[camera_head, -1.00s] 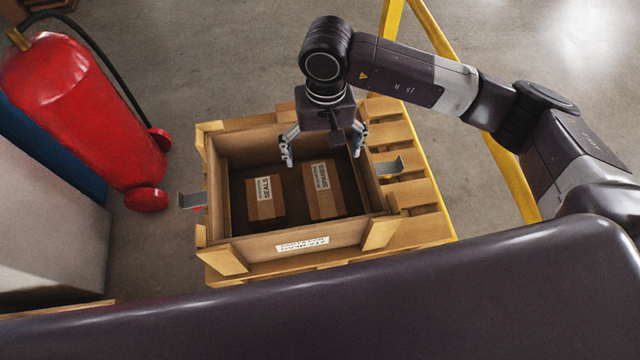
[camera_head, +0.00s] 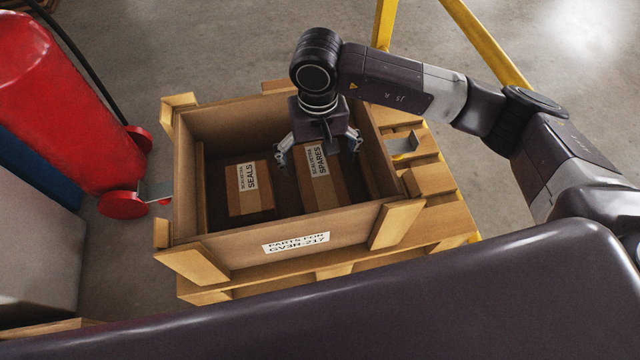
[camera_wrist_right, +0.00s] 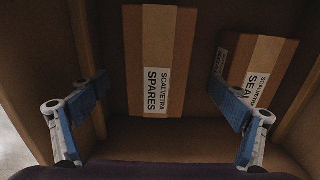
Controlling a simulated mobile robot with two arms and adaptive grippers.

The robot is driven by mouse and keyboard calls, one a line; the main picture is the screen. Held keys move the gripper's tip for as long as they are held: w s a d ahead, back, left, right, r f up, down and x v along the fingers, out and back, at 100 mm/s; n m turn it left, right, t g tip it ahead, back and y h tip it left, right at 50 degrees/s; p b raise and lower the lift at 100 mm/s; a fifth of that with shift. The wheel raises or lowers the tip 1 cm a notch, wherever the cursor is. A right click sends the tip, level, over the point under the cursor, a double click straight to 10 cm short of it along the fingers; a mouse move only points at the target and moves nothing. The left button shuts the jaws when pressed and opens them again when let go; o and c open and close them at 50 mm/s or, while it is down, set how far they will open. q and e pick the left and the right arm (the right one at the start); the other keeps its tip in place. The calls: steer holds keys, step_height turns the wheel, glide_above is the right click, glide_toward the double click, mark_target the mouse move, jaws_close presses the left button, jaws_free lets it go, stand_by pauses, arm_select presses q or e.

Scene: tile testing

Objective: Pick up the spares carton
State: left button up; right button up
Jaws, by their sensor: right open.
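The spares carton (camera_head: 325,188), brown with a paler tape band and a white SPARES label, lies in the right half of an open wooden crate (camera_head: 215,258). My right gripper (camera_head: 320,155) is open over the carton's far end, its fingers pointing down into the crate. In the right wrist view the spares carton (camera_wrist_right: 160,60) shows beyond and between the two blue-padded fingers of my right gripper (camera_wrist_right: 162,110); nothing is held. The seals carton (camera_head: 250,195) stands to its left with a gap between; it also shows in the wrist view (camera_wrist_right: 262,55). My left gripper is out of view.
The crate sits on a wooden pallet (camera_head: 440,215), its walls close around the cartons. A red fire extinguisher (camera_head: 60,100) stands at left. A yellow frame (camera_head: 487,45) rises behind.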

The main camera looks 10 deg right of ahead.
mark_target(320, 173)
steer(key=f+b, duration=0.1)
steer(key=f, duration=0.6)
steer(key=shift+w+d+b, duration=0.15)
steer(key=shift+d+b, duration=0.05)
steer(key=shift+b, duration=0.15)
steer(key=shift+c, duration=0.5)
steer(key=c, duration=1.6)
steer(key=shift+o, duration=0.2)
